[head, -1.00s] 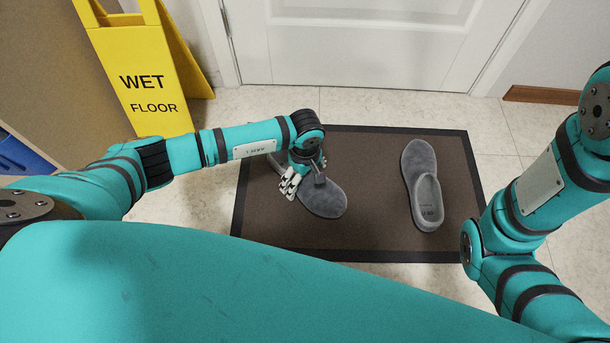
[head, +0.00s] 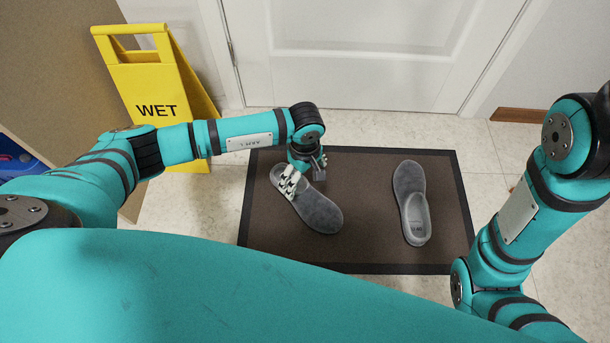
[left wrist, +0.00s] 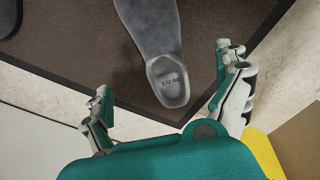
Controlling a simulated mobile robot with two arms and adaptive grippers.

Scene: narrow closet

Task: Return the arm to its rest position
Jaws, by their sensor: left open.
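A yellow wet-floor sign (head: 150,85) stands behind my left arm. A white door (head: 350,50) closes the back. A brown panel (head: 50,70) stands at the left, with a blue thing (head: 18,158) beside it. Pale floor tiles (head: 225,215) around the mat are free.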

